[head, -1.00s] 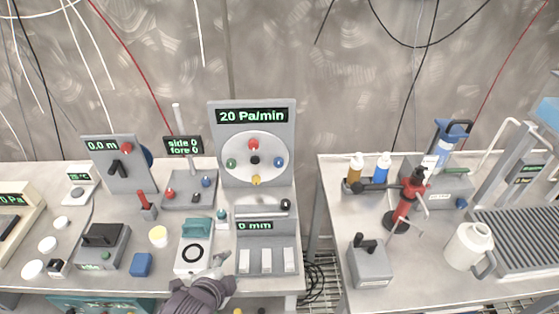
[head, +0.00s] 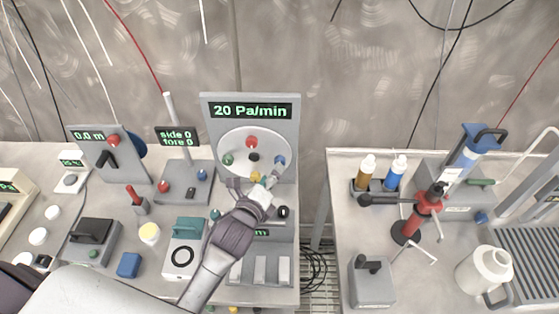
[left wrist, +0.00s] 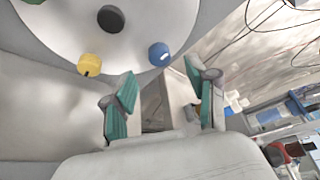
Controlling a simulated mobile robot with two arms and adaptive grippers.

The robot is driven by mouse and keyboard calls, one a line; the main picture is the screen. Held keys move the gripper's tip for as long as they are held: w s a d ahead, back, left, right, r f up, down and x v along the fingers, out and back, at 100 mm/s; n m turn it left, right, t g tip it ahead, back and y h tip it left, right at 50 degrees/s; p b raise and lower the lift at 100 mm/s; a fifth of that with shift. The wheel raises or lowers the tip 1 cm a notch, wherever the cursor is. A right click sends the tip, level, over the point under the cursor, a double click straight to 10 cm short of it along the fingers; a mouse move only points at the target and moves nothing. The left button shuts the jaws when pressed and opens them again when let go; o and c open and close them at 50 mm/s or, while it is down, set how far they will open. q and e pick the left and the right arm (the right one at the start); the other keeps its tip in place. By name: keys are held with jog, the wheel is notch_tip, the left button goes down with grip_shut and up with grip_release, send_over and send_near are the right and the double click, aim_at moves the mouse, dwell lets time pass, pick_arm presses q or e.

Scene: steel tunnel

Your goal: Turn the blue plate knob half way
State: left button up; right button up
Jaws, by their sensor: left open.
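The blue plate knob (head: 280,160) sits on the right side of a round white plate (head: 237,143) on an upright grey panel. Its display (head: 251,111) reads "20 Pa/min". My left gripper (head: 254,185) is in front of the plate's lower part, open and empty. In the left wrist view the blue knob (left wrist: 159,54) shows just beyond the open green-padded fingers (left wrist: 163,98), apart from them. A small white mark shows on the knob's face. My right gripper is not in view.
The plate also bears a red knob (head: 251,141), a green knob (head: 228,159), a black centre knob (head: 254,157) and a yellow knob (left wrist: 89,65) close to the gripper. A small-display box with white keys (head: 259,270) stands below. A lever box (head: 187,183) is at left.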

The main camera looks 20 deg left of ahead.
pick_arm(q)
jog(key=x, duration=0.6)
jog(key=shift+w+f, duration=0.1)
jog(key=shift+w, duration=0.1)
jog(key=shift+c, duration=0.2)
jog(key=c, duration=0.8)
jog(key=shift+c, duration=1.3)
jog(key=shift+p, duration=0.3)
grip_shut()
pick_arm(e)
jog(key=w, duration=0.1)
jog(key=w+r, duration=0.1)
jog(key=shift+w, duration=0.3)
